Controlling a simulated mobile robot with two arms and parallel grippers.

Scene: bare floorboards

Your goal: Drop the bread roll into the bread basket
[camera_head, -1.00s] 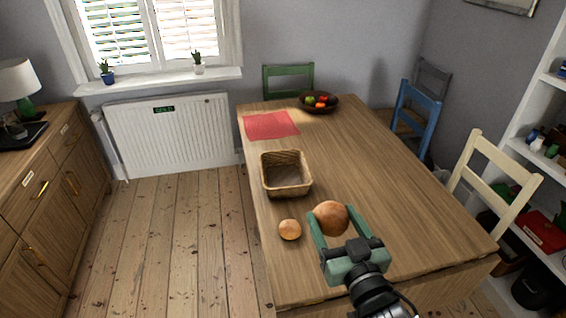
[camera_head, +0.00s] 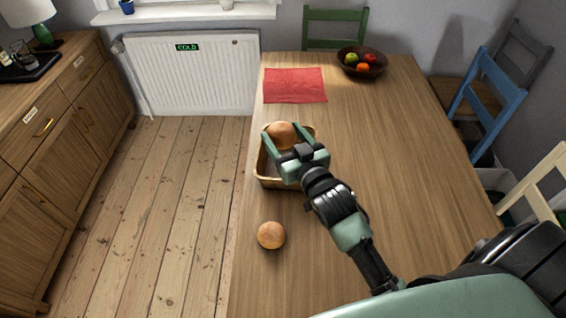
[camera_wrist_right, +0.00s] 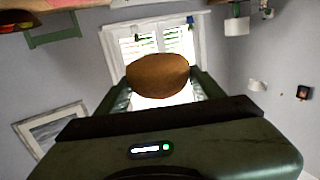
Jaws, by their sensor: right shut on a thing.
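My right gripper (camera_head: 286,141) is shut on a round brown bread roll (camera_head: 281,134). In the head view the roll shows over the bread basket (camera_head: 264,181), and the gripper covers much of the basket. I cannot tell how high the roll is above it. In the right wrist view the roll (camera_wrist_right: 158,74) sits between the two fingers. A second, smaller roll (camera_head: 271,235) lies on the wooden table (camera_head: 390,180), in front of the basket. My left gripper is not in view.
A red cloth (camera_head: 295,86) lies behind the basket. A dark fruit bowl (camera_head: 361,64) stands at the back of the table. Green (camera_head: 335,20), blue (camera_head: 490,95) and cream (camera_head: 545,185) chairs stand around it. The right side of the tabletop is clear.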

